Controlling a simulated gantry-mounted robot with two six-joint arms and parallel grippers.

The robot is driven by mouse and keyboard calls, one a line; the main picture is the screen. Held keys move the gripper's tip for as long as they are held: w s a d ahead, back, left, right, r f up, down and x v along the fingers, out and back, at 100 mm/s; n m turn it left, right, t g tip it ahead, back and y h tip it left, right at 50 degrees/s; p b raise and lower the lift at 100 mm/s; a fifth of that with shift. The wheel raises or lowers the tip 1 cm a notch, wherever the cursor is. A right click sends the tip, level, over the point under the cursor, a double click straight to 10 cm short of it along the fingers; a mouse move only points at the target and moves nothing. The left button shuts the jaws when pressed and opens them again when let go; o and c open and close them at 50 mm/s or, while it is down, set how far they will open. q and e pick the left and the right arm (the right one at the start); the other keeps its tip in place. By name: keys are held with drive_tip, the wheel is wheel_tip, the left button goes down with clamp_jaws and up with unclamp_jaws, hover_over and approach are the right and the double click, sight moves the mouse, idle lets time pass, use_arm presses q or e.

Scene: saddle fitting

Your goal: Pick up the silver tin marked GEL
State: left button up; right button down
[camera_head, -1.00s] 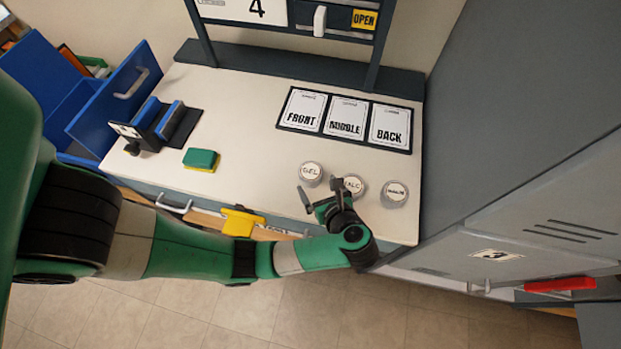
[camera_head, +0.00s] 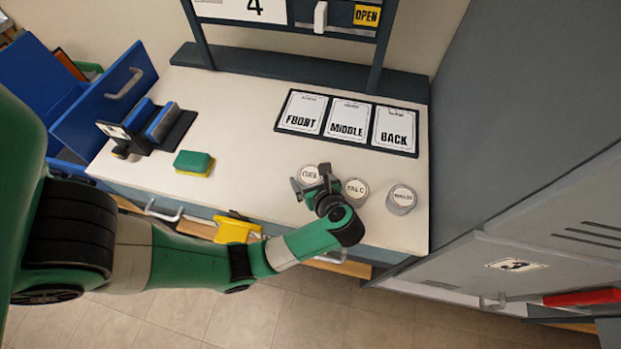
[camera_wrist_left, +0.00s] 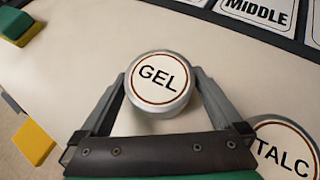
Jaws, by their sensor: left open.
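The silver tin marked GEL (camera_head: 309,174) stands upright on the pale counter. In the left wrist view the GEL tin (camera_wrist_left: 159,84) sits between the tips of my left gripper (camera_wrist_left: 160,90). That gripper is open, with one finger on each side of the tin; I cannot tell whether they touch it. In the head view my left gripper (camera_head: 314,186) is over the counter's front part and partly covers the tin. The TALC tin (camera_head: 355,189) stands just right of it and also shows in the left wrist view (camera_wrist_left: 285,150). My right gripper is not in view.
A third silver tin (camera_head: 401,199) stands farther right. Behind the tins is a dark board with FRONT, MIDDLE and BACK cards (camera_head: 348,118). A green and yellow sponge (camera_head: 194,163) and a dark holder with blue pads (camera_head: 148,125) are at left. A grey cabinet (camera_head: 520,120) bounds the right.

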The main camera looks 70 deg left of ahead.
sight(317, 181)
use_arm(q)
drive_tip(key=c, duration=1.3)
drive_tip(key=shift+r, duration=0.1)
drive_tip(key=shift+r+p, duration=0.35)
drive_tip(key=shift+r, duration=0.3)
drive_tip(key=r, duration=0.1)
drive_tip(key=d+r+p, duration=0.1)
drive_tip(key=r, duration=0.1)
drive_tip(key=w+d+r, duration=0.1)
drive_tip(key=r, duration=0.1)
drive_tip(key=shift+w+d+p, duration=0.1)
drive_tip(key=shift+p, duration=0.25)
drive_tip(key=w+d+r+p, duration=0.1)
drive_tip(key=d+r+p, duration=0.1)
drive_tip(key=d+p, duration=0.1)
drive_tip(key=w+d+r+p, duration=0.2)
drive_tip(key=d+p, duration=0.2)
drive_tip(key=p, duration=0.1)
drive_tip(key=w+d+r+p, duration=0.1)
drive_tip(key=d+r+p, duration=0.1)
drive_tip(key=d+p, duration=0.1)
drive_tip(key=shift+w+d+r+p, duration=0.3)
drive_tip(key=shift+d+p, duration=0.05)
drive_tip(key=shift+p, duration=0.05)
